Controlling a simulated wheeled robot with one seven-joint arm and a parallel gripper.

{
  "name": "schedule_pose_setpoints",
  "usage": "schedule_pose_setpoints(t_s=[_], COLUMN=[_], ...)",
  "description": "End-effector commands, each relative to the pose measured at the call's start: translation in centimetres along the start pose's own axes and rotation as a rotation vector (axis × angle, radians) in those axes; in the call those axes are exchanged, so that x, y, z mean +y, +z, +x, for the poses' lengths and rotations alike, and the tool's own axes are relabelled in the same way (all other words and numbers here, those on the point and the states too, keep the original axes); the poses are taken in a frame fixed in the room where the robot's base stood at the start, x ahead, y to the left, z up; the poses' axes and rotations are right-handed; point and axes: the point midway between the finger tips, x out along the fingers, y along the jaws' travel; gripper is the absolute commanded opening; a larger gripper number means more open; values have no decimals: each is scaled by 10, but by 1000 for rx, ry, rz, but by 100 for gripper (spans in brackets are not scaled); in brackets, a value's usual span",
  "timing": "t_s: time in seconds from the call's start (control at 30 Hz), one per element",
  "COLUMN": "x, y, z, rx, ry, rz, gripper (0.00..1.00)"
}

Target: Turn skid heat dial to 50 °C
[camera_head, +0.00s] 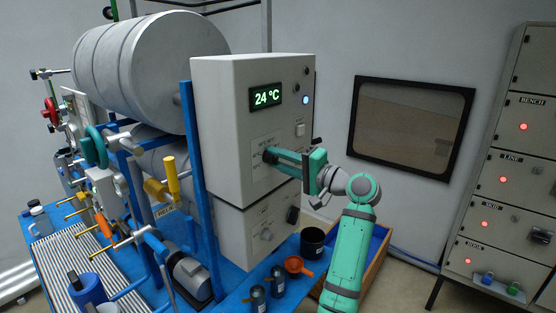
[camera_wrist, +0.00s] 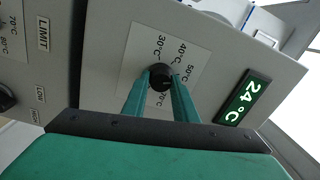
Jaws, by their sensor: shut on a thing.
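The skid heat dial is a small black round knob (camera_wrist: 160,76) on a white scale plate in the wrist view. My gripper (camera_wrist: 160,90) is shut on the dial, one green finger on each side. In the head view my gripper (camera_head: 268,155) reaches the front of the grey cabinet (camera_head: 225,100) from the right and hides the dial. The green display (camera_head: 267,96) above it reads 24 °C.
A lower grey box with another knob (camera_head: 266,235) sits below. A blue post (camera_head: 193,150) is left of the cabinet. A switch panel (camera_head: 515,150) stands far right.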

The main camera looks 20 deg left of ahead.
Motion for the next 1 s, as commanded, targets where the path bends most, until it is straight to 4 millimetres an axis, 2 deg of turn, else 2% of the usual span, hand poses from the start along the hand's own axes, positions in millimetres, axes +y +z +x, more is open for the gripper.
schedule_pose_setpoints(t_s=[0.1,0.13,0.2,0.5,0.63,0.77,1.0], x=[2,2,2,1,0,1,1], y=[0,0,0,0,-1,-1,-1], z=[0,-1,0,-1,-9,-29,-75], rx=[-1,-1,-1,0,2,2,3], ry=[3,3,2,1,0,2,2], rz=[1,1,1,-1,-1,-1,-1], gripper=[3,28,45,45,45,45,45])
